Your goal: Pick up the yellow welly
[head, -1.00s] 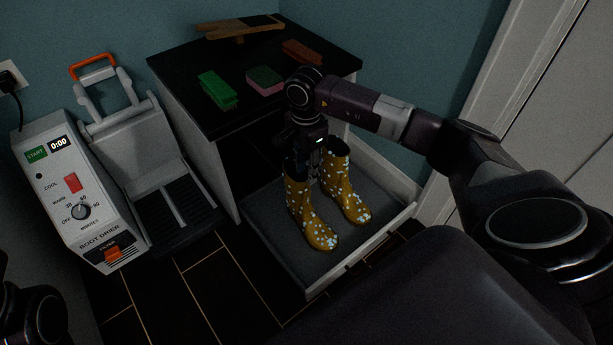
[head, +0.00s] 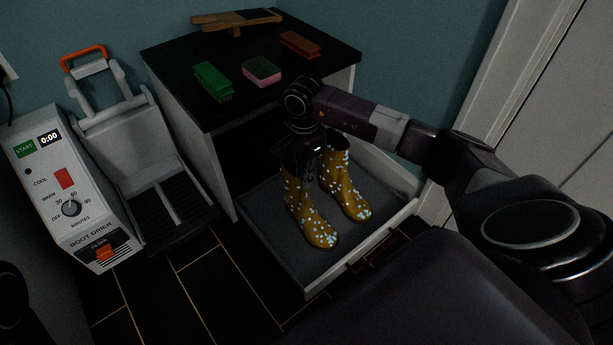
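Two yellow wellies with pale blue and white spots stand upright side by side in the pulled-out drawer (head: 275,262): the left welly (head: 312,222) and the right welly (head: 347,192). My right gripper (head: 312,165) points down at the tops of the wellies, over the left one's shaft and close to the gap between them. Its fingers are dark and partly hidden against the shafts. I cannot tell whether they are open or shut, or whether they touch a welly. My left gripper is not in view; only a dark part of mine shows at the lower left.
The black cabinet top (head: 200,75) carries a green brush (head: 213,80), a green and pink sponge (head: 262,70), a reddish-brown brush (head: 300,44) and a wooden item (head: 235,20). A boot dryer (head: 65,190) with a black-slatted rack (head: 165,207) stands left. A door is at right.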

